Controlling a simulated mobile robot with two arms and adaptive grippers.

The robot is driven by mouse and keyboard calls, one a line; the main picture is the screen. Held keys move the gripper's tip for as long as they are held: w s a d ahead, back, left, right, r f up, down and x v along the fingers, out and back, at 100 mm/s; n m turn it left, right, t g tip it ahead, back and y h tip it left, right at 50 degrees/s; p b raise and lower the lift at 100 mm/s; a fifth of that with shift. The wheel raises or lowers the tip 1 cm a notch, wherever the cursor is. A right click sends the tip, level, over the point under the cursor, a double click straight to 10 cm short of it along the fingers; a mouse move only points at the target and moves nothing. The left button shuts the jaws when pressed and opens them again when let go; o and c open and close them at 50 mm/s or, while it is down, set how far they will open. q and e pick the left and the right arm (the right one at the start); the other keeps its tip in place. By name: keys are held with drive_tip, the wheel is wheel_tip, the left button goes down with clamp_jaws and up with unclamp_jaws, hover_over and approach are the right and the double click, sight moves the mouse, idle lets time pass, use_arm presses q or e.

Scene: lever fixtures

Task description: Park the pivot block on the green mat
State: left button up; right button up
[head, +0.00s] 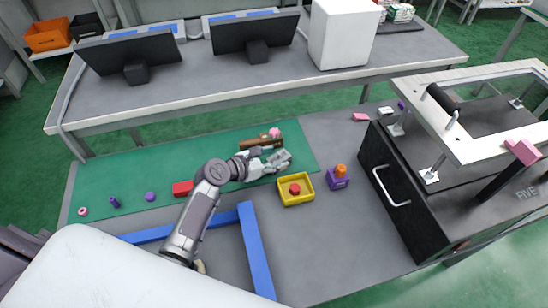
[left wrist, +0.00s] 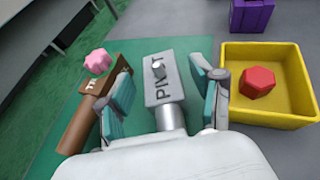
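The pivot block is a light grey block marked PIVOT (left wrist: 165,78), with a grey cylinder at its near end in the left wrist view. In the head view the block (head: 279,158) shows small at the tip of my left gripper (head: 270,163), over the right part of the green mat (head: 130,172). In the left wrist view my left gripper (left wrist: 165,95) has its fingers apart, one on each side of the block. A gap shows at the left finger; contact at the right finger is unclear. Whether the block touches the mat is unclear. My right gripper is not in view.
A brown bar-like piece (left wrist: 87,115) and a pink knob (left wrist: 97,61) lie left of the gripper. A yellow tray (head: 298,201) holding a red piece (head: 295,188) stands right. A purple block (head: 337,183) is beyond it. A red block (head: 182,188) lies on the mat.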

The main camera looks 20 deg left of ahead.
use_arm(q)
drive_tip(key=shift+r, duration=0.2)
drive_tip(key=p+v, duration=0.1)
drive_tip(key=v, duration=1.1)
drive_tip(key=shift+p, duration=0.35)
drive_tip(key=shift+f, duration=0.15)
